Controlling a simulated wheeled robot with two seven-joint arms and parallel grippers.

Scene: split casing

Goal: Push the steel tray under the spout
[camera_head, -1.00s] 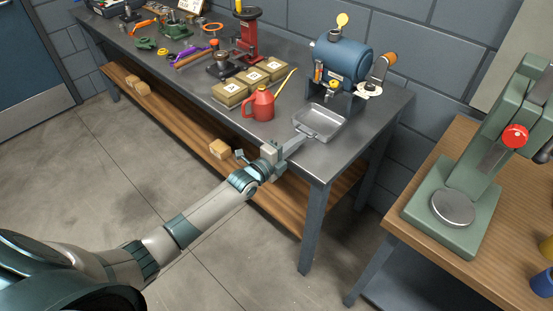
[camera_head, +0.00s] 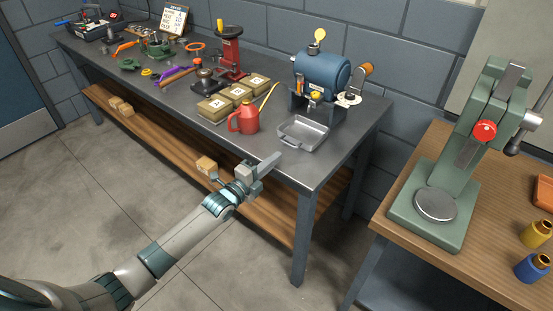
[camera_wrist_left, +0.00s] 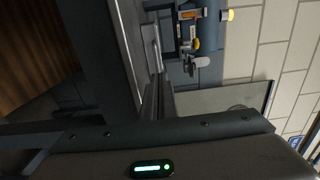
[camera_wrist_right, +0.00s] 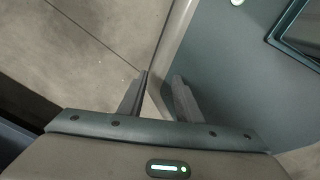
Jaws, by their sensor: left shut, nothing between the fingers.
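The steel tray (camera_head: 309,141) is a shallow grey pan on the dark bench top, with a short handle toward its left front. It lies just in front of the blue drum (camera_head: 322,75). The drum's spout, a yellow tap (camera_head: 315,97), is above and behind the tray's back rim; how much of the tray is beneath it is hard to tell. My left gripper (camera_head: 275,157) is shut and empty at the bench's front edge, pointing at the tray handle with a small gap. In the left wrist view its fingers (camera_wrist_left: 157,97) are together.
A red oil can (camera_head: 244,120) stands left of the tray, with tan boxes (camera_head: 213,108) beyond it. A green press (camera_head: 440,190) stands on the wooden table at the right. The bench right of the tray is clear.

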